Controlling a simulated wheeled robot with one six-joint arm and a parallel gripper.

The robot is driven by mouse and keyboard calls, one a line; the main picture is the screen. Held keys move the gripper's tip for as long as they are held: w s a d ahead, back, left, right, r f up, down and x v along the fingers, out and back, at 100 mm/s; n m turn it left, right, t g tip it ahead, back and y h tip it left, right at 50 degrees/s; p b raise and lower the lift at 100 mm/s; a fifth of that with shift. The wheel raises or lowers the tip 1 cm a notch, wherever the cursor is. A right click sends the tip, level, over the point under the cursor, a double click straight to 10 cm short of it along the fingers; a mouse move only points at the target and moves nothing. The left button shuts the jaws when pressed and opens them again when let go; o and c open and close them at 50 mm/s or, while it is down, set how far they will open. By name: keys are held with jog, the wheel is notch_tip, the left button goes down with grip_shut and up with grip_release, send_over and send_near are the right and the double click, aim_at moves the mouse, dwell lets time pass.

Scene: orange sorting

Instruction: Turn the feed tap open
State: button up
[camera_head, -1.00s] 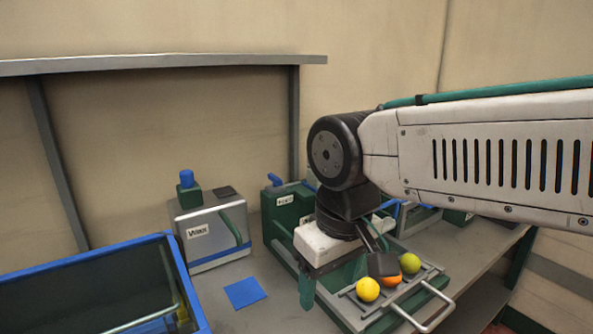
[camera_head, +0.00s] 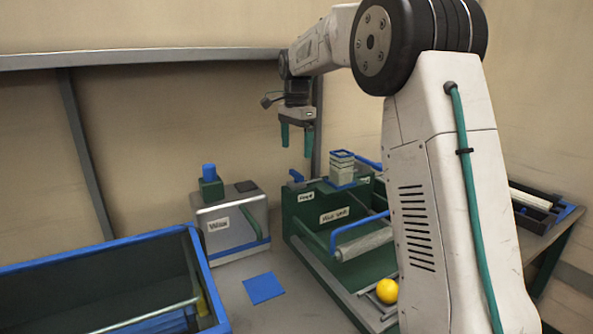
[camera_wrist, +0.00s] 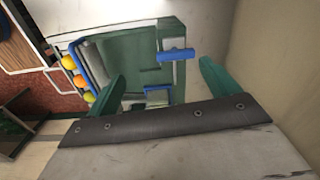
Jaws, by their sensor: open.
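The feed tap is a blue lever handle (camera_head: 296,175) on top of the left end of the green machine (camera_head: 292,220), near a small white label. In the wrist view the blue handle (camera_wrist: 176,55) lies crosswise ahead of the fingers. My gripper (camera_head: 297,150) points down above the handle, with its green fingers apart and a gap below them. In the wrist view my gripper (camera_wrist: 163,78) is open, with nothing between the fingertips.
A grey box with a blue knob (camera_head: 209,171) stands left of the machine. A blue-rimmed bin (camera_head: 95,247) is at the lower left. A stack of trays (camera_head: 342,168) stands on the machine. A yellow ball (camera_head: 387,291) sits at its front. A blue square (camera_head: 264,288) lies on the table.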

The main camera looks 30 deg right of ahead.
aim_at(296, 172)
jog(key=w, duration=0.1)
jog(key=d+f, duration=0.1)
jog(key=w+m, duration=0.1)
jog(key=shift+w+d+f, duration=0.25)
jog(key=shift+w, duration=0.05)
jog(key=shift+w+d+f, duration=0.1)
jog(key=shift+w+f, duration=0.05)
jog(key=shift+f, duration=3.75)
jog(key=c, duration=1)
